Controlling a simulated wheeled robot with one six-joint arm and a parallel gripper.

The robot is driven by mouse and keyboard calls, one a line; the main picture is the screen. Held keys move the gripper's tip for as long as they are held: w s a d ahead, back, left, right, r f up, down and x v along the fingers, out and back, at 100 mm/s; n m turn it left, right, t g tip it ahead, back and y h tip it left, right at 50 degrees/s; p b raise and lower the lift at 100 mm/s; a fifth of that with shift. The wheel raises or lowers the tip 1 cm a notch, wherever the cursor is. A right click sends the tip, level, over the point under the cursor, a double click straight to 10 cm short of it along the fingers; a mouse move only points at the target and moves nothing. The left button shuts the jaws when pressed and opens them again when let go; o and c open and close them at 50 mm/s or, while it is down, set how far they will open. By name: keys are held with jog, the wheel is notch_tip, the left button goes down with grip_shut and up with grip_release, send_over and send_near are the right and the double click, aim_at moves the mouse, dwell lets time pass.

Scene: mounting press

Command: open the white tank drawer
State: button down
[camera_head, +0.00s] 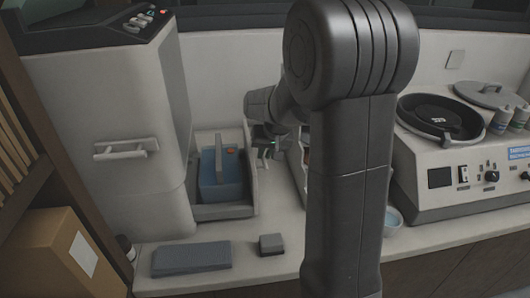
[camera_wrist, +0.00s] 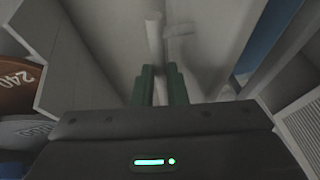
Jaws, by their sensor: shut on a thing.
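A pale drawer-like tray (camera_head: 225,212) stands on the counter with a blue tank (camera_head: 215,185) inside it. The blue also shows at the upper right of the wrist view (camera_wrist: 270,35). My gripper (camera_head: 265,150) is at the tray's right side wall, partly hidden behind my arm in the head view. In the wrist view its green fingers (camera_wrist: 160,88) are shut on a white handle bar (camera_wrist: 154,38), with a short bracket beside it. The head view hides this bar, so I cannot tell how far the drawer is out.
A tall white cabinet (camera_head: 125,95) with its own handle (camera_head: 125,150) stands left. A grey pad (camera_head: 192,258) and small dark block (camera_head: 271,244) lie in front. A polishing machine (camera_head: 465,180) stands right. Discs (camera_wrist: 22,85) are close to the gripper.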

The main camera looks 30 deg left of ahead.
jog(key=w+d+b, duration=0.1)
jog(key=w+d, duration=0.2)
jog(key=d, duration=0.1)
jog(key=shift+w, duration=0.2)
jog(key=c, duration=1.5)
grip_release()
jog(key=shift+o, duration=0.2)
jog(key=v, duration=1.3)
jog(key=shift+r, duration=0.4)
jog(key=shift+f, duration=0.1)
